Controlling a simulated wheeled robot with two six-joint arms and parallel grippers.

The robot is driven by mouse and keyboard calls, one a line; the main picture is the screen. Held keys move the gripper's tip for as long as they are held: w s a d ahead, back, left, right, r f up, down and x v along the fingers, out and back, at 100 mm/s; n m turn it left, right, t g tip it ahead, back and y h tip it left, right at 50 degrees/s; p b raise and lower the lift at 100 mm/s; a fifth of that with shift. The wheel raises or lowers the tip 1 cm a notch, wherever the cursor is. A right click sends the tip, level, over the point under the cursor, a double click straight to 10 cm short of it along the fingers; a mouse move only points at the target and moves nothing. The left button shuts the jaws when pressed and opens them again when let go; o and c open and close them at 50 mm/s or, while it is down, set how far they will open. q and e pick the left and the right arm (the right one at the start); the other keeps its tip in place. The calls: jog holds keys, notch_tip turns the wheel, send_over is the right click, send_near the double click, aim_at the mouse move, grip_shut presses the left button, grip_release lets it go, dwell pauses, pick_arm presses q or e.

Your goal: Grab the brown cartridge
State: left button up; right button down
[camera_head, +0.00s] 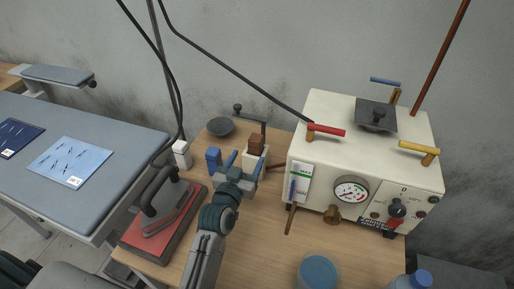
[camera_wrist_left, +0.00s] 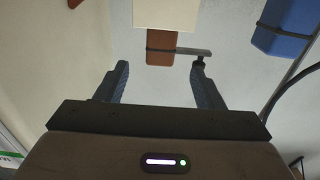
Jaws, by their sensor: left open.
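The brown cartridge (camera_head: 256,141) stands upright on the wooden table, left of the white machine, with a pale part below its brown top. In the left wrist view the brown cartridge (camera_wrist_left: 160,48) lies ahead of my fingertips, between their lines, with a cream part at the picture's top edge. My left gripper (camera_head: 240,167) is open and empty, just in front of the cartridge. In the wrist view my left gripper (camera_wrist_left: 160,68) shows both fingers apart, with nothing between them. Whether a finger touches the cartridge, I cannot tell. My right gripper is out of view.
A blue cartridge (camera_head: 213,158) stands left of the gripper; it also shows in the wrist view (camera_wrist_left: 284,28). The white machine (camera_head: 340,120) stands close on the right. A blue-topped jar (camera_head: 319,271) stands in front.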

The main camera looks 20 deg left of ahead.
aim_at(253, 145)
pick_arm(q)
jog(key=w, duration=0.3)
jog(key=shift+w+p, duration=0.25)
jog(key=shift+p, duration=0.05)
jog(key=shift+w+r, duration=0.1)
jog(key=shift+w, duration=0.2)
jog(key=w, duration=0.1)
jog(key=w+p, duration=0.1)
jog(key=w, duration=0.1)
jog(key=w+p, duration=0.1)
jog(key=shift+w+d+r, duration=0.1)
jog(key=shift+w+r, duration=0.05)
jog(key=shift+r, duration=0.1)
jog(key=shift+w+f+p, duration=0.15)
jog(key=shift+w+p, duration=0.05)
jog(key=shift+p, duration=0.1)
jog(key=shift+s, duration=0.1)
jog(key=c, duration=0.9)
jog(key=shift+c, duration=1.2)
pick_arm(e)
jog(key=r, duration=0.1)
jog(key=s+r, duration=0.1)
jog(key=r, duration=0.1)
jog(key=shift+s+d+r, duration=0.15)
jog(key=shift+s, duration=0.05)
